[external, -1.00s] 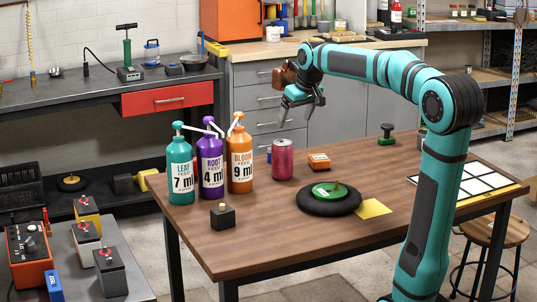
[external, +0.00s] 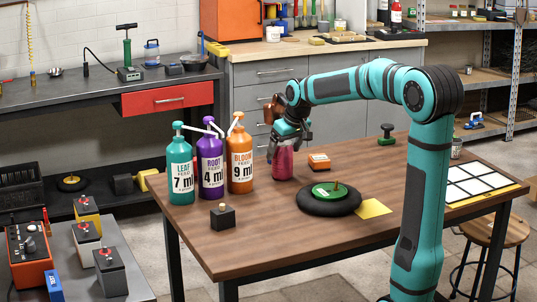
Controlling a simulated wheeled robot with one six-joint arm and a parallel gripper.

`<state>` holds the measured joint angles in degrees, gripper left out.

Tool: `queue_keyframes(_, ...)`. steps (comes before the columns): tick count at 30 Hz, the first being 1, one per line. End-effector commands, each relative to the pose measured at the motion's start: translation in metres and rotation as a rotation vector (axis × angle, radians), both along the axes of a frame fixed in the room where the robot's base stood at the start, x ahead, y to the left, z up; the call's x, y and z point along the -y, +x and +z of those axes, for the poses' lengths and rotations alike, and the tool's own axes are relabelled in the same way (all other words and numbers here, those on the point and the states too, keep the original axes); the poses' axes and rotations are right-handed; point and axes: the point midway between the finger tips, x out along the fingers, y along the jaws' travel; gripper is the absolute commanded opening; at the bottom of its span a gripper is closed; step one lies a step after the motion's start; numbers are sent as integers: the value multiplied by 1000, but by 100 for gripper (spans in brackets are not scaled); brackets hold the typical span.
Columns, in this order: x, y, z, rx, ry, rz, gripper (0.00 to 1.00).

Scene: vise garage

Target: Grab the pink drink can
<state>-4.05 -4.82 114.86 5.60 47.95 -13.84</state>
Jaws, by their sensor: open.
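The pink drink can (external: 283,164) stands upright on the brown wooden table, right of the orange bottle. My gripper (external: 285,150) points down over the can, with its fingers on either side of the can's upper part. The gripper is open. The top of the can is hidden behind the gripper, and I cannot tell whether the fingers touch it.
Three pump bottles, teal (external: 180,172), purple (external: 210,168) and orange (external: 240,165), stand left of the can. A small orange box (external: 319,161) lies to its right. A black disc with a green top (external: 329,198) and a dark block (external: 222,218) are nearer.

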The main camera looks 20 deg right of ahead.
Motion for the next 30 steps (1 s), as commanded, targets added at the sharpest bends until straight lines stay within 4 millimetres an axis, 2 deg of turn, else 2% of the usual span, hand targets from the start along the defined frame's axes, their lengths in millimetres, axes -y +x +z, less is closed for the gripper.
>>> queue_keyframes(6,-3,11,-27,-2,0,-1,85)
queue_keyframes(14,-3,13,-31,0,-1,-1,85)
queue_keyframes(17,-3,13,-31,0,-1,-1,69)
queue_keyframes(22,-3,13,-31,0,-1,-1,37)
queue_keyframes(30,-3,13,-31,0,-1,-1,37)
